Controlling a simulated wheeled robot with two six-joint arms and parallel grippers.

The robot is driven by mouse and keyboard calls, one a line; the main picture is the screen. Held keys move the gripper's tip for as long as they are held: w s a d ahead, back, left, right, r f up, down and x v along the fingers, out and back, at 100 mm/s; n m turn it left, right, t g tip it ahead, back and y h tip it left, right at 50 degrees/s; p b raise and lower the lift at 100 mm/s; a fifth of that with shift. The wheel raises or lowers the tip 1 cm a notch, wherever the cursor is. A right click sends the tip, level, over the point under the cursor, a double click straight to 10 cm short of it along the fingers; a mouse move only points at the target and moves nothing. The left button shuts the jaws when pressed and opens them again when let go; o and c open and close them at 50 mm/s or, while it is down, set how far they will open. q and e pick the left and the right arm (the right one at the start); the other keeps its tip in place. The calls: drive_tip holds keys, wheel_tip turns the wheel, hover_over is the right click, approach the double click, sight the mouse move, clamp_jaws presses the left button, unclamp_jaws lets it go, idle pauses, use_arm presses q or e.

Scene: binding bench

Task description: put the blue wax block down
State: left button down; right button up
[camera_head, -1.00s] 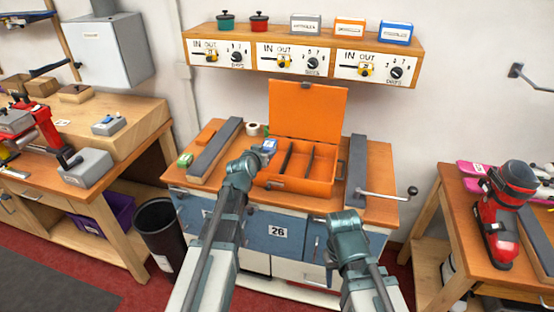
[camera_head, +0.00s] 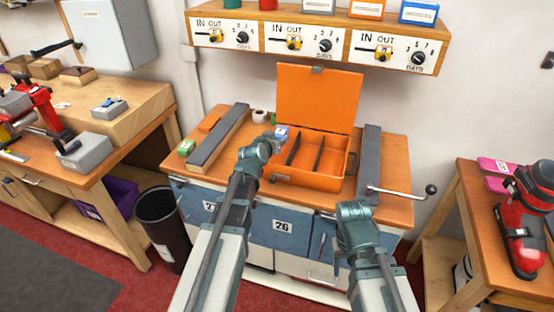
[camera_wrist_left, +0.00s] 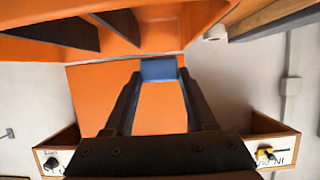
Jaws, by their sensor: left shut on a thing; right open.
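The blue wax block (camera_head: 281,132) has a white label and is in my left gripper (camera_head: 273,138), near the back left corner of the open orange box (camera_head: 308,182). In the left wrist view the block (camera_wrist_left: 158,70) sits between the two dark fingertips, with the orange lid (camera_wrist_left: 160,115) behind it. I cannot tell how high it is above the bench. My right gripper (camera_head: 335,262) is low in front of the blue cabinet, apart from the block, and open; its fingers are hard to make out.
A long grey bar (camera_head: 218,137) lies left of the box and another (camera_head: 369,160) right of it. A crank handle (camera_head: 405,194) sticks out at the right. A shelf with dials (camera_head: 310,40) hangs above.

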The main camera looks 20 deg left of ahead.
use_arm(q)
drive_tip(key=shift+f+b, duration=2.4)
drive_tip(key=shift+f, duration=0.65)
use_arm(e)
wheel_tip(320, 180, down, 6)
use_arm(q)
drive_tip(key=shift+f+b, duration=0.6)
drive_tip(key=shift+b, duration=0.05)
use_arm(e)
drive_tip(key=shift+f, duration=0.7)
